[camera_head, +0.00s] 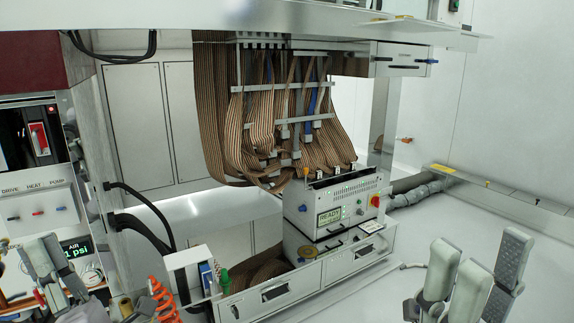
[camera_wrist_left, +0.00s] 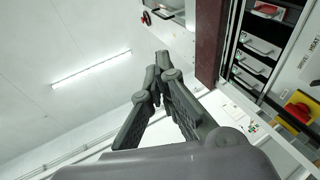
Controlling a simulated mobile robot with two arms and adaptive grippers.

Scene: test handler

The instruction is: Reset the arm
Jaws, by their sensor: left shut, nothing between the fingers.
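My left gripper (camera_head: 44,262) is in the lower left of the head view, in front of the cabinet with the switch panel. In the left wrist view its dark grey fingers (camera_wrist_left: 161,75) come together at the tips, with nothing between them. My right gripper (camera_head: 478,262) is at the lower right of the head view. Its pale grey fingers point up and stand apart, with no object between them. The test unit (camera_head: 335,205) with a lit READY display stands between the two grippers, apart from both.
Striped ribbon cables (camera_head: 215,110) hang from the overhead frame behind the test unit. A drawer bench (camera_head: 300,285) is below it. A small white box (camera_head: 190,275) and an orange coiled hose (camera_head: 162,300) are near my left gripper. Open floor lies right of the bench.

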